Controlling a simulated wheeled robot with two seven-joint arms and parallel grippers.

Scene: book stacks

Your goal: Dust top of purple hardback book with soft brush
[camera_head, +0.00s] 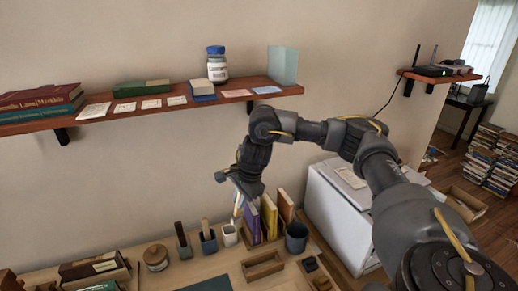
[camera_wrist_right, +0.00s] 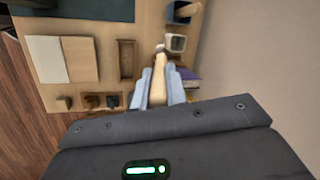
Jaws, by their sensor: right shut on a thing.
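My right gripper (camera_head: 238,188) hangs over the table near the wall, just above and left of the purple hardback book (camera_head: 251,223). The book stands upright among other books. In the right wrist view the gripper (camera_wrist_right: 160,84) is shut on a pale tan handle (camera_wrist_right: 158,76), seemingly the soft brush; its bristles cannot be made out. The purple book (camera_wrist_right: 191,83) shows there just right of the fingers, partly hidden by the gripper. Whether the brush touches the book cannot be told. My left gripper is in neither view.
A white cup (camera_head: 229,235), a blue-grey holder (camera_head: 208,242) and a dark grey cup (camera_head: 297,237) stand close around the books. A wooden tray (camera_head: 263,267) lies in front. A wall shelf (camera_head: 150,106) with books and a jar (camera_head: 217,66) runs above. A white cabinet (camera_head: 335,210) stands right.

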